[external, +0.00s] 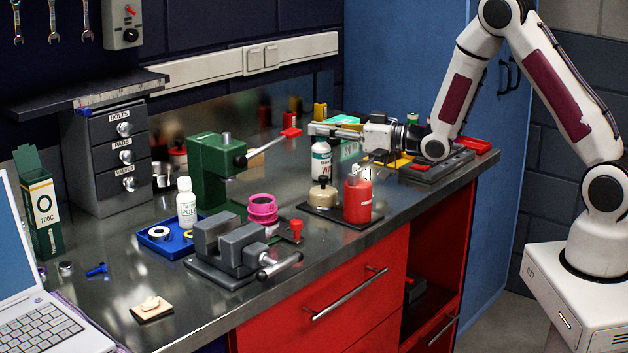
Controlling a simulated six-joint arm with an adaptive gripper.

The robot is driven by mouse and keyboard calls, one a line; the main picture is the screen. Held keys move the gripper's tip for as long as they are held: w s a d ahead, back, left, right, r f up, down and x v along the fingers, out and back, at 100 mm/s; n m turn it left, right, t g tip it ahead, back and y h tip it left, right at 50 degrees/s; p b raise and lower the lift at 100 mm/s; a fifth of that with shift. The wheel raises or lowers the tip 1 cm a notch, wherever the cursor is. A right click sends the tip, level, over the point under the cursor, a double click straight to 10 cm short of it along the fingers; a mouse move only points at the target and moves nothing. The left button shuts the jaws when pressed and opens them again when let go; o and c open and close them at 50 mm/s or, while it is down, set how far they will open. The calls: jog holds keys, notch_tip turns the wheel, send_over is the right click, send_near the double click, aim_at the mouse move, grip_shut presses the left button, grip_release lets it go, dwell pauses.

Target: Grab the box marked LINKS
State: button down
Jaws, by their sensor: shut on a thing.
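My gripper (328,130) reaches left over the back of the bench, above a white bottle with a teal label (321,160). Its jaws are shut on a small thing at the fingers. The thing is too small and too covered to make out, and I cannot read LINKS on it.
A green press (212,168) with a red-tipped lever stands left of my gripper. A red canister (357,200) stands in front. A grey vise (230,243), a blue tray (165,241) and a drawer cabinet (105,155) fill the left. The front middle edge is mostly clear.

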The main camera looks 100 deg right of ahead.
jog(key=shift+f, duration=0.15)
jog(key=c, duration=2.2)
grip_release()
jog(key=shift+s, duration=0.1)
jog(key=shift+v, duration=5.95)
jog(key=shift+a, duration=0.1)
